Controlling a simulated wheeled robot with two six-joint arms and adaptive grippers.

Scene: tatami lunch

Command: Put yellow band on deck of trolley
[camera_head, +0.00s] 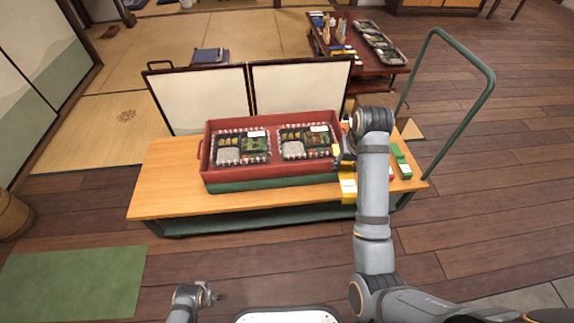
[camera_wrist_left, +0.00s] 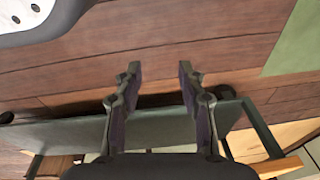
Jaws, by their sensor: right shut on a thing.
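The trolley deck (camera_head: 170,190) is a light wooden board on a green frame, with a green push handle (camera_head: 490,85) at the right. My right gripper (camera_head: 342,158) is at the right end of the red crate, low over the deck, and is shut on a yellow band (camera_head: 337,151); the arm hides much of it. More yellow (camera_head: 348,188) shows just below, at the deck's front edge; I cannot tell whether it is separate. My left gripper (camera_wrist_left: 160,78) is open and empty; in the head view it is low at the bottom (camera_head: 211,296).
The red crate (camera_head: 270,173) on the deck holds two packed lunch boxes (camera_head: 242,148). Green pieces (camera_head: 401,160) lie on the deck right of my right arm. Framed panels (camera_head: 200,95) stand behind. A low table (camera_head: 390,72) with goods is farther back. The deck's left end is clear.

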